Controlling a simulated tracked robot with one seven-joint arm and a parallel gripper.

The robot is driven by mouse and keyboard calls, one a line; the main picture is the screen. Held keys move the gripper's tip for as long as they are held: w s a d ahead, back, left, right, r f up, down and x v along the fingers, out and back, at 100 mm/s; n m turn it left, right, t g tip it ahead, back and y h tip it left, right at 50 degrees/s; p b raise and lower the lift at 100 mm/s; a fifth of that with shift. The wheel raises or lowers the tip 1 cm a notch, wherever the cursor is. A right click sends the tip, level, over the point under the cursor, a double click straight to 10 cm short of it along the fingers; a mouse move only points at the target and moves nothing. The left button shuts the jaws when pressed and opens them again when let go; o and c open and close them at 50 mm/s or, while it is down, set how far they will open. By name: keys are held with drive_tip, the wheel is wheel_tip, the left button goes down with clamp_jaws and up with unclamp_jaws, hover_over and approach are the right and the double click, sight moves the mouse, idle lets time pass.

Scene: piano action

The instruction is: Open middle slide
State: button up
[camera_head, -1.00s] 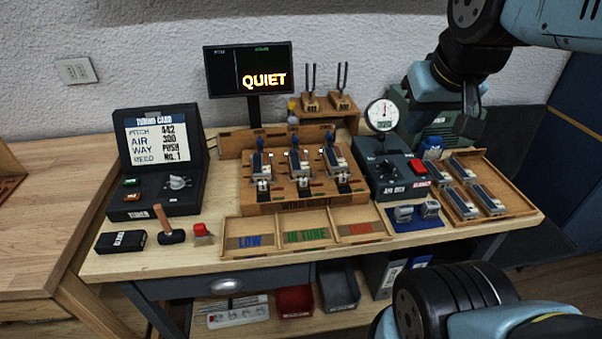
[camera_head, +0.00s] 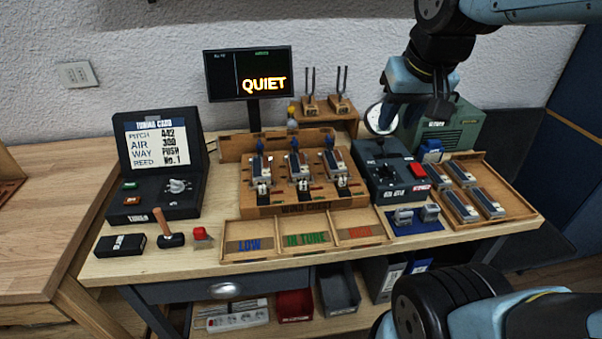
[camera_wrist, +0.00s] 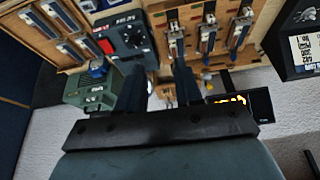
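The wind chest (camera_head: 282,207) is a wooden block in the middle of the bench with three grey metal slide units side by side. The middle slide (camera_head: 299,168) stands between the other two, with a blue knob at its back end. It also shows in the upside-down wrist view (camera_wrist: 207,37). My gripper (camera_wrist: 158,84) is open and empty, its two dark fingers apart. In the head view it hangs above the right back of the bench, in front of the gauge and right of the wind chest, well apart from the middle slide.
A black control box (camera_head: 392,180) with a red button and a round gauge (camera_head: 379,119) stands right of the chest. Behind the chest are a screen reading QUIET (camera_head: 250,73) and a wooden stand with tuning forks (camera_head: 325,106). A sorting tray (camera_head: 304,238) lies in front.

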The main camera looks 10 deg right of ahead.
drive_tip(key=shift+o, duration=0.9)
drive_tip(key=w+a+f+g, duration=0.2)
drive_tip(key=w+a+f, duration=0.1)
drive_tip(key=w+a, duration=0.3)
drive_tip(key=shift+w+f, duration=0.15)
drive_tip(key=shift+w, duration=0.7)
drive_tip(key=g, duration=0.3)
hover_over(303, 182)
wheel_tip(303, 182, down, 7)
wheel_tip(303, 182, down, 14)
drive_tip(key=shift+w+r, duration=0.1)
drive_tip(key=shift+r, duration=0.05)
clamp_jaws()
